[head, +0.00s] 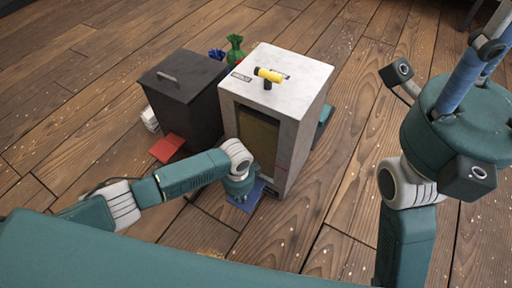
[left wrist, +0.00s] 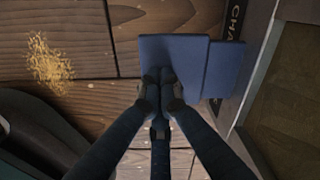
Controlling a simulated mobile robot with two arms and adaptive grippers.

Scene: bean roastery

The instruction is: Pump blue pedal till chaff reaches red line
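The blue pedal (head: 246,199) sticks out low at the front of a pale chaff cabinet (head: 297,100). In the left wrist view the blue pedal (left wrist: 175,50) is a flat plate beside a second blue piece. My left gripper (head: 240,190) is over the pedal and partly hides it. In the left wrist view its fingertips (left wrist: 160,78) are together, empty, over the pedal's near edge; whether they touch cannot be told. The cabinet's window (head: 258,140) looks dark brown; the chaff level is unclear. A short red line (head: 282,168) marks the front beside the window.
A black lidded bin (head: 180,95) with a red pedal (head: 167,148) stands to the left. A yellow handle (head: 269,75) is on the cabinet's top. A green bag (head: 235,48) is behind. Loose chaff (left wrist: 50,64) lies on the wooden floor, otherwise open in front and right.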

